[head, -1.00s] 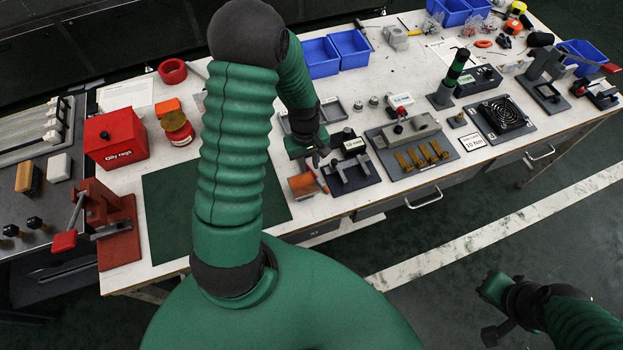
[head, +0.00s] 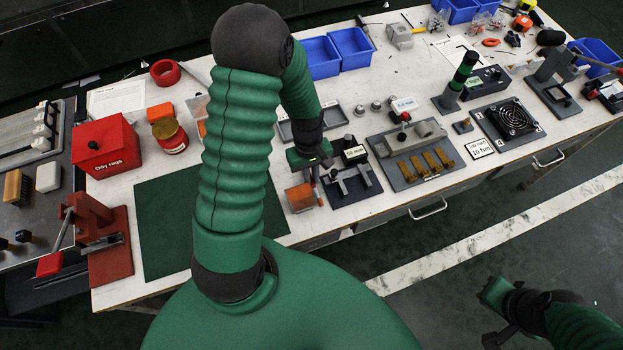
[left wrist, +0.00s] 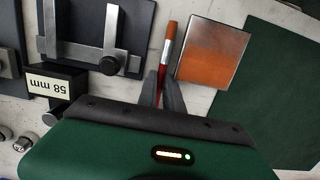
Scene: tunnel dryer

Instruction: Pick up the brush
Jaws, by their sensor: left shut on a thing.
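A slim brush (left wrist: 168,48) with an orange-red handle shows in the left wrist view, its lower part between the fingers of my left gripper (left wrist: 162,92). The gripper is shut on it. In the head view my left gripper (head: 318,164) is low over the front part of the bench, between the orange block and the 58 mm fixture. The brush is mostly hidden there. My right gripper (head: 494,308) is at the lower right, off the bench and far from the brush; its fingers are not clear.
An orange-faced block (left wrist: 212,52) lies close beside the brush. A dark fixture (head: 352,185) with a 58 mm label block (left wrist: 55,84) stands on the other side. A green mat (head: 165,225) lies clear to the left. A red box (head: 106,147) stands farther left.

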